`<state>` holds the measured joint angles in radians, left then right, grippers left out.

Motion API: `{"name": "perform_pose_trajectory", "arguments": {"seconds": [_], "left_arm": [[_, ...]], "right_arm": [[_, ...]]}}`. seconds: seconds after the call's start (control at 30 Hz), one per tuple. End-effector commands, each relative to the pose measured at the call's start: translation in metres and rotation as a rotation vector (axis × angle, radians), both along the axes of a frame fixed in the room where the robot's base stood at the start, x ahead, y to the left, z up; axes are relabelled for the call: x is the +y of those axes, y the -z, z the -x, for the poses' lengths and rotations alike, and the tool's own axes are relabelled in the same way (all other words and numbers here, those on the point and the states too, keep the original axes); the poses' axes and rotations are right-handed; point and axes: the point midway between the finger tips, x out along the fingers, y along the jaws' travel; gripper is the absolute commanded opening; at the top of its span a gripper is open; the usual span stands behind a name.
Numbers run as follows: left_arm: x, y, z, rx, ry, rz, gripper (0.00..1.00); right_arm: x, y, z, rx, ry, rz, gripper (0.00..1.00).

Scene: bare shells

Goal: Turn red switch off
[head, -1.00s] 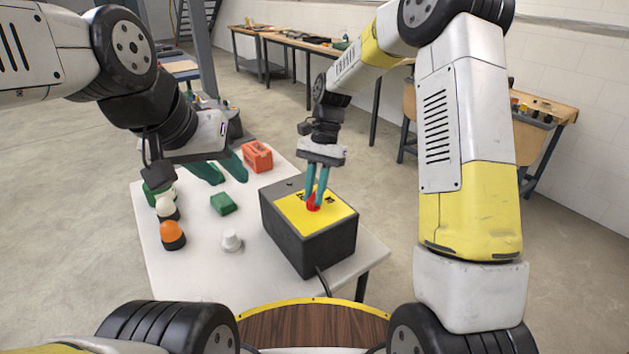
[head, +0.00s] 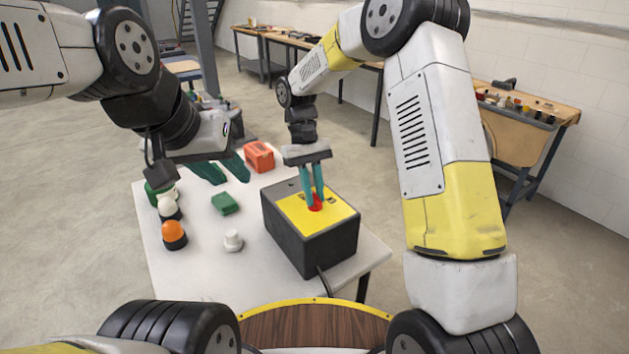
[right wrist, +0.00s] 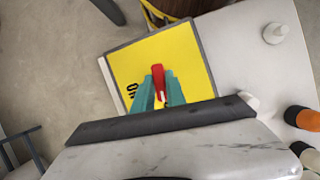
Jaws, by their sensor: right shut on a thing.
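The red switch (head: 315,205) sits on the yellow top (head: 335,215) of a dark box (head: 300,242) on the white table. My right gripper (head: 315,203) points down at it, with its teal fingers on either side of the switch. In the right wrist view the red switch (right wrist: 158,76) shows as a raised lever between the fingertips (right wrist: 157,92), which are shut on it.
A green block (head: 224,204), a white knob-like piece (head: 233,240), an orange-topped piece (head: 174,234) and an orange box (head: 259,156) stand on the table (head: 205,275). A cable leaves the dark box at the front. Workbenches stand along the wall behind.

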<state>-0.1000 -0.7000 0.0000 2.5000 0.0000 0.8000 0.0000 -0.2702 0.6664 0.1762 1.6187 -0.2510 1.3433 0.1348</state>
Motion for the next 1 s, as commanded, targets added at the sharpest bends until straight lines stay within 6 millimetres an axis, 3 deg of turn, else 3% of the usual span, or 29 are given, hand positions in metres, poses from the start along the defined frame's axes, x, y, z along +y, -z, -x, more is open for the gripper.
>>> {"name": "perform_pose_trajectory", "arguments": {"seconds": [0.4,0.97,1.0], "left_arm": [[0.0,0.0,0.0,0.0,0.0,0.0,0.36],[0.0,0.0,0.0,0.0,0.0,0.0,0.36],[0.0,0.0,0.0,0.0,0.0,0.0,0.36]], "right_arm": [[0.0015,-0.0012,-0.0008,-0.006,-0.189,-0.001,0.0],[0.0012,-0.001,-0.0004,-0.004,-0.216,-0.001,0.0],[0.0012,-0.001,-0.0004,-0.004,-0.216,-0.001,0.26]]}}
